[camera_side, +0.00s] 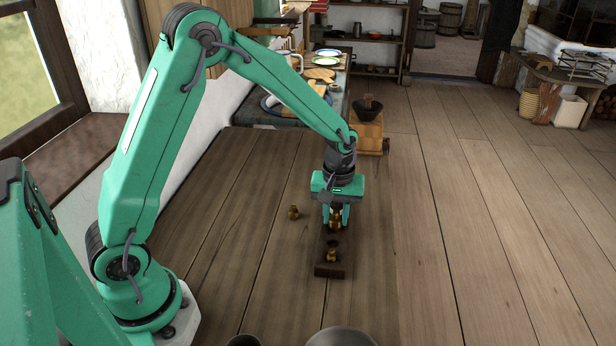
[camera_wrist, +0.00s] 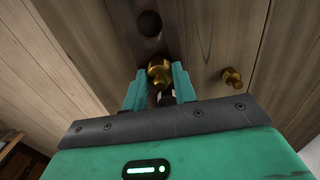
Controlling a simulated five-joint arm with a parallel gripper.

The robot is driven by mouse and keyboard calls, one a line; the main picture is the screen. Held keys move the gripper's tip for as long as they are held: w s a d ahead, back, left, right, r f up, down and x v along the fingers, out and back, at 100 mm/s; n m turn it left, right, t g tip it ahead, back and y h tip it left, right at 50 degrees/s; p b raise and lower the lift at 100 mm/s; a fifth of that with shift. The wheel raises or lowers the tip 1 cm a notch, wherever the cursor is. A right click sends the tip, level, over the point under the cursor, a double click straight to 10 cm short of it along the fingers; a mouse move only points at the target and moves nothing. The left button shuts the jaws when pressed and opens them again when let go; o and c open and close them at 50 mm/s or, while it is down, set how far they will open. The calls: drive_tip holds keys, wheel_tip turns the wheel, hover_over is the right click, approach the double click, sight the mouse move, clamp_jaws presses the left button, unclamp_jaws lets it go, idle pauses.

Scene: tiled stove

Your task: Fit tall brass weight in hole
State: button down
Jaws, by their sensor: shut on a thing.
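My gripper (camera_side: 336,212) points down over the dark wooden block (camera_side: 328,270), shut on a brass weight (camera_side: 336,226). In the wrist view this weight (camera_wrist: 159,73) shows between the teal fingertips (camera_wrist: 160,88). It is at or just above the block; whether its lower end is in a hole, I cannot tell. A second brass piece (camera_side: 332,256) shows at the near part of the block in the side view. A dark round hole (camera_wrist: 148,22) shows in the block ahead of the fingers in the wrist view. Another small brass weight (camera_side: 293,212) stands apart, left of the block.
In the wrist view the loose weight (camera_wrist: 232,77) is to the right of my fingers. Rims of round vessels (camera_side: 342,338) show at the bottom edge. A wooden box with a dark bowl (camera_side: 367,108) stands behind my gripper. The planks to the right are clear.

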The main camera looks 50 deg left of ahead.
sight(335, 213)
drive_tip(key=shift+f, duration=0.5)
drive_tip(key=c, duration=1)
unclamp_jaws()
drive_tip(key=shift+c, duration=0.2)
drive_tip(key=shift+r, duration=0.1)
wheel_tip(335, 213, up, 7)
drive_tip(key=shift+r, duration=0.3)
drive_tip(key=shift+s+r, duration=0.3)
drive_tip(key=shift+r, duration=0.25)
drive_tip(key=s+a+r+m+t, duration=0.1)
drive_tip(key=s+r+m, duration=0.3)
drive_tip(key=s, duration=0.6)
drive_tip(key=s+r+m+t, duration=0.4)
drive_tip(key=s+r, duration=0.4)
drive_tip(key=s, duration=0.2)
drive_tip(key=shift+s+a+r+m+t, duration=0.2)
drive_tip(key=shift+a+m+t, duration=0.1)
drive_tip(key=shift+a+m, duration=0.15)
